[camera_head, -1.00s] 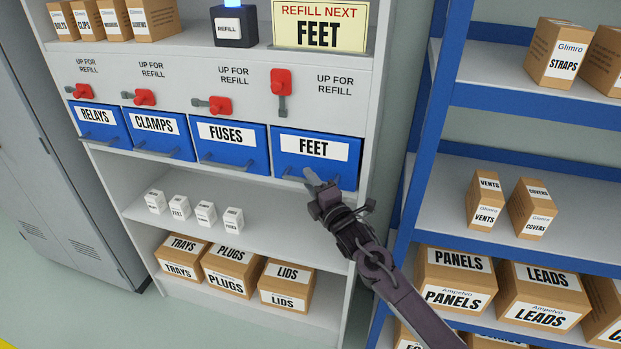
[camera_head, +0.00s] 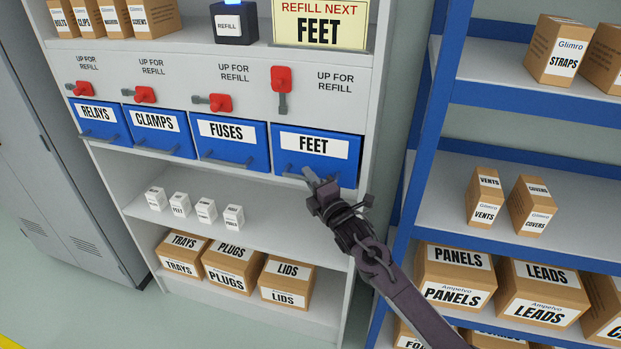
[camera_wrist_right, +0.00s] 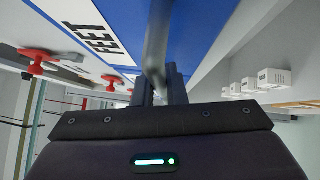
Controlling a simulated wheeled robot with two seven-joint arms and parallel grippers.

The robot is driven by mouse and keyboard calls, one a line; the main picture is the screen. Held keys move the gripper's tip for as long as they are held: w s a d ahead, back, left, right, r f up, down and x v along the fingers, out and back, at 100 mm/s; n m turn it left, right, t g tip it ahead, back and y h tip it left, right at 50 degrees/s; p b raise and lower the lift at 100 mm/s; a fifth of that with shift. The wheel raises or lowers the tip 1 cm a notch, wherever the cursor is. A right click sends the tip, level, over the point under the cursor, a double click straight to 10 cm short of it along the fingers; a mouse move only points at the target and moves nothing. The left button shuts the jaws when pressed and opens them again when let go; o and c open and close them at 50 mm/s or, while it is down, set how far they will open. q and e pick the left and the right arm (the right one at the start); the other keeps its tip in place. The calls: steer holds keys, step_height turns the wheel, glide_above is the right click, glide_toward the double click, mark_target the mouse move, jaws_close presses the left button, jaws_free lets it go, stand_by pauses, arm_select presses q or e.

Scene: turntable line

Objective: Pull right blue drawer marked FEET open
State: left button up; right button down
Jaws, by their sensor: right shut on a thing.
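The blue drawer marked FEET (camera_head: 290,160) is the rightmost of a row of blue drawers in the white shelf unit. Its front looks level with the FUSES drawer, so it appears closed. My right gripper (camera_head: 312,178) is at the lower edge of its front, shut on the drawer's grey bar handle. In the right wrist view the handle (camera_wrist_right: 157,45) runs between the fingers, with the blue front and FEET label (camera_wrist_right: 95,38) behind it. The red lever (camera_head: 281,78) above FEET points up, unlike the others. My left gripper is not in view.
Blue drawers RELAYS, CLAMPS and FUSES (camera_head: 228,148) sit to the left. Small white boxes (camera_head: 206,210) stand on the shelf below. A blue rack (camera_head: 411,200) with cartons stands close on the right. A yellow sign (camera_head: 320,24) reads REFILL NEXT FEET.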

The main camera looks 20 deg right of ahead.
steer(key=s+a+p, duration=0.3)
steer(key=s+a, duration=0.3)
steer(key=s, duration=0.3)
steer(key=s+a+p, duration=0.3)
steer(key=s+a, duration=0.3)
steer(key=s, duration=0.4)
steer(key=shift+a+p, duration=0.4)
steer(key=c, duration=1.5)
jaws_free()
steer(key=shift+w, duration=0.1)
steer(key=shift+b+v, duration=1.2)
steer(key=shift+v, duration=2.7)
